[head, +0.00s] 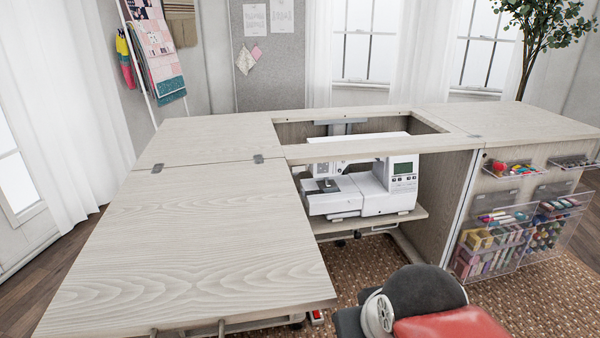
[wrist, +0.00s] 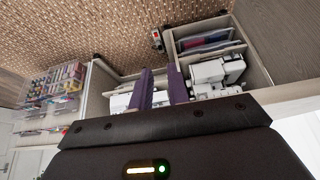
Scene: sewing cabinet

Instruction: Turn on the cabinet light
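The pale wood sewing cabinet (head: 200,230) stands with its leaf spread out at the left and an open well in its top. A white sewing machine (head: 385,185) sits on a lowered shelf in the well. A small red and white piece (head: 316,317), perhaps a switch, shows low beside the front leaf.
Clear bins (head: 490,240) with thread and supplies jut from the cabinet's right door. A compartment with purple and blue sheets (wrist: 205,42) shows in the wrist view. A woven rug (head: 530,300) covers the open floor at the right. My arm fills the bottom middle.

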